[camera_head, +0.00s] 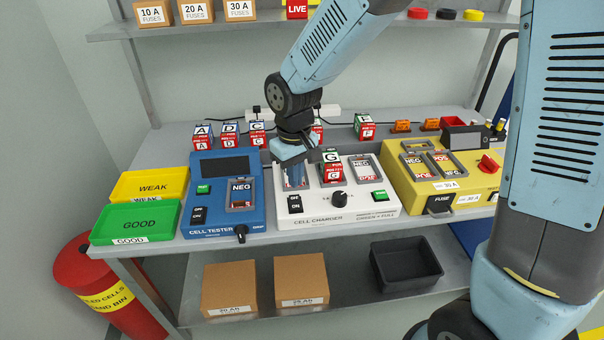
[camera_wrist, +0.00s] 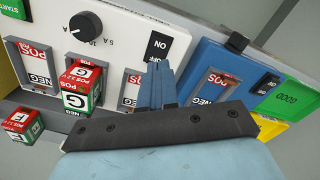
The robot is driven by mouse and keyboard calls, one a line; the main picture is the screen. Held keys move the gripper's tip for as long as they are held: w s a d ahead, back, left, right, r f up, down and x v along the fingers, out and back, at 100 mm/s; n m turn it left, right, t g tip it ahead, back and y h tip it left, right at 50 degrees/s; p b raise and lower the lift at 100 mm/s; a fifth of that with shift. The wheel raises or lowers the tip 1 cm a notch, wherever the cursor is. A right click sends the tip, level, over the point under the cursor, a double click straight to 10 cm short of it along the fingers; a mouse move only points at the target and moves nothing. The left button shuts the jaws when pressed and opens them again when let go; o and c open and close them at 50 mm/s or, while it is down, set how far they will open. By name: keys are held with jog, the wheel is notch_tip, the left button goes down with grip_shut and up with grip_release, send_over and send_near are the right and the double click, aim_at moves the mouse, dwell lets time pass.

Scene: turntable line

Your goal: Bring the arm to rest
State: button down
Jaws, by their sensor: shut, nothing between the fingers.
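My gripper (camera_head: 294,180) is low over the left bay of the white cell charger (camera_head: 345,218). Its blue fingers (camera_wrist: 160,82) are together with nothing between them, beside the charger's bay in the wrist view. Whether the fingertips touch the charger I cannot tell. Cell G (camera_head: 332,170), green, white and red, stands in the charger's middle bay, just right of my gripper; it also shows in the wrist view (camera_wrist: 80,88). The charger's right bay (camera_head: 364,170) is empty.
The blue cell tester (camera_head: 222,217) stands left of the charger, its bay empty. A yellow device (camera_head: 420,196) stands right. Several lettered cells (camera_head: 203,136) line the back. Green GOOD (camera_head: 135,222) and yellow WEAK (camera_head: 150,185) trays sit at the left. A shelf (camera_head: 130,31) crosses above.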

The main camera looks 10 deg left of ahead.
jog(key=d+r+m+t, duration=0.3)
jog(key=d+r+m, duration=0.1)
jog(key=d+r, duration=1.05)
jog(key=s+d+r+m+t, duration=0.1)
jog(key=s+d+r+m, duration=0.1)
jog(key=s+d, duration=0.3)
jog(key=s+d+r+m+t, duration=0.1)
jog(key=s+d+r, duration=0.3)
jog(key=d, duration=0.7)
jog(key=shift+s+d+r+m+t, duration=0.15)
jog(key=shift+s+r+m+t, duration=0.15)
jog(key=shift+s+m, duration=0.6)
